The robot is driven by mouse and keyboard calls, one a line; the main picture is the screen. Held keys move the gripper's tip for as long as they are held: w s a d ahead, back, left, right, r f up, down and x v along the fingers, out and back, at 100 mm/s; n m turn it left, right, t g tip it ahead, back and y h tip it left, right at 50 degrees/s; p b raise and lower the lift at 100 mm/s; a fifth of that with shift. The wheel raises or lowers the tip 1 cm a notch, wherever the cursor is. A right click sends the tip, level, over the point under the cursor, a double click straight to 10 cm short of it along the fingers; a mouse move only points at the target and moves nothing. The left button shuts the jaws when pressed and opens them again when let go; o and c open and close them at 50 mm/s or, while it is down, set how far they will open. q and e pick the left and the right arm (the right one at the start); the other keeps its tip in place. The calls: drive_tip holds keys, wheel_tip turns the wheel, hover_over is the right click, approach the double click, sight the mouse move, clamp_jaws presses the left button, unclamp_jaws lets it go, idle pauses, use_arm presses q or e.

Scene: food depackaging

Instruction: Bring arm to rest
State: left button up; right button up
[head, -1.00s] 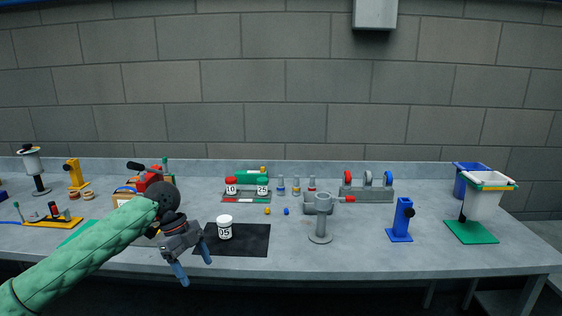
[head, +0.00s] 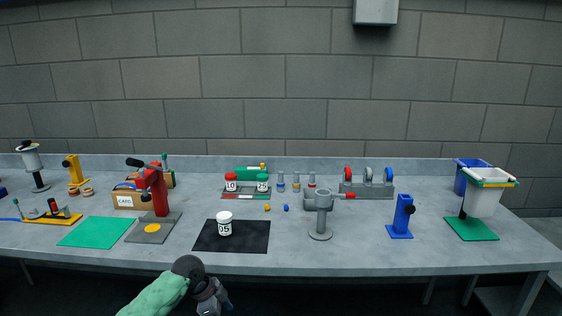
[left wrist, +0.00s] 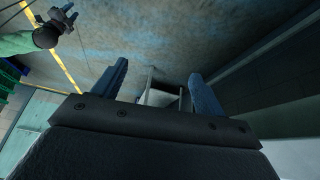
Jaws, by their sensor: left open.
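My left gripper (head: 222,303) is low at the bottom of the head view, in front of the bench's front edge and below its top. In the left wrist view its two blue-grey fingers (left wrist: 158,72) are spread apart with nothing between them. My right gripper (left wrist: 68,15) shows small in the top left of the left wrist view, at the end of a green-sleeved arm; its finger gap is too small to judge.
In the left wrist view, open floor (left wrist: 165,45) and a stool-like frame (left wrist: 160,90) lie beyond the fingers.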

use_arm(q)
drive_tip(key=s+d+f+n+t+y, duration=0.1)
drive_tip(key=s+f+n, duration=0.45)
drive_tip(key=f, duration=0.85)
drive_tip(key=s+d+f+n+t, duration=0.1)
drive_tip(key=s+f+n, duration=0.2)
drive_tip(key=s+f, duration=0.85)
drive_tip(key=s+a+f+n+y, duration=0.3)
drive_tip(key=s+f+n, duration=0.3)
drive_tip(key=s+f, duration=1.4)
drive_tip(key=shift+s+a+f+g, duration=0.2)
drive_tip(key=shift+s+f+g, duration=0.2)
drive_tip(key=shift+s, duration=1.75)
use_arm(e)
drive_tip(key=shift+s+f, duration=0.2)
drive_tip(key=shift+s, duration=0.55)
